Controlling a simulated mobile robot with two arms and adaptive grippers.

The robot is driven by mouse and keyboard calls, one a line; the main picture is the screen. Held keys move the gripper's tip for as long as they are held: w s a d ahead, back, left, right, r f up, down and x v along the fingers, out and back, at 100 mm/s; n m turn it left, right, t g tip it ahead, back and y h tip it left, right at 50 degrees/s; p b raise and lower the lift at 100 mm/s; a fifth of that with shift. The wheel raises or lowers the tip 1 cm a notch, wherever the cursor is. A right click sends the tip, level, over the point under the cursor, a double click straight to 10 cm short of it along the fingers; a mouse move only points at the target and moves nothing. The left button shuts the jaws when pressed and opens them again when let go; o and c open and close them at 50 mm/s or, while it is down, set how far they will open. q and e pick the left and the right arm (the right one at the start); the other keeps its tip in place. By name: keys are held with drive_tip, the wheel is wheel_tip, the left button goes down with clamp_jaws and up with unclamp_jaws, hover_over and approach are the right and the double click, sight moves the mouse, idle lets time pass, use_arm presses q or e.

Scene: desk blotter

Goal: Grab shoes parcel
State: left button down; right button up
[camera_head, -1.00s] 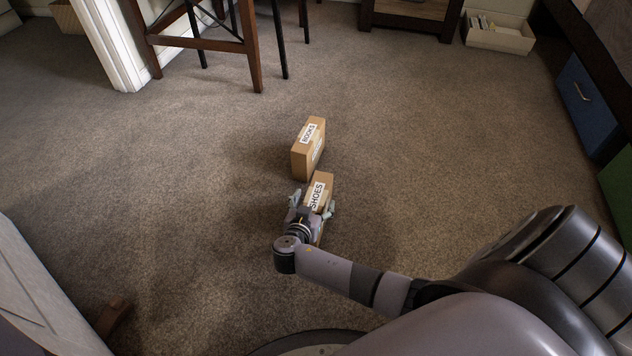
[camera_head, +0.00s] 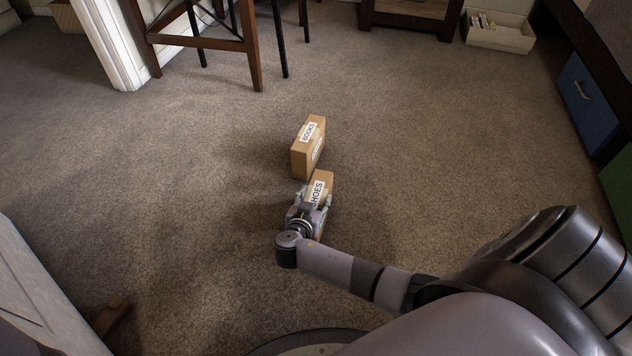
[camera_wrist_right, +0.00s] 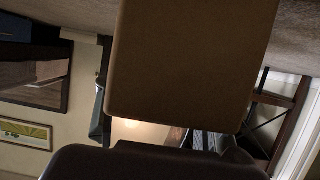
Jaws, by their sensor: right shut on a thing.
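The shoes parcel (camera_head: 321,181) is a brown cardboard box with a white label reading SHOES. It stands on the carpet near the middle of the head view. My right gripper (camera_head: 314,199) is shut on it, with one finger at each side, and hides its near part. My left gripper is not in view.
A second brown box labelled BOOKS (camera_head: 308,148) stands just behind the shoes parcel. A wooden chair (camera_head: 250,50) is at the back, and a white bin (camera_head: 500,38) is at the back right. Open carpet (camera_head: 430,150) lies to both sides.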

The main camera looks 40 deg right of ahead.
clamp_jaws()
idle(0.5)
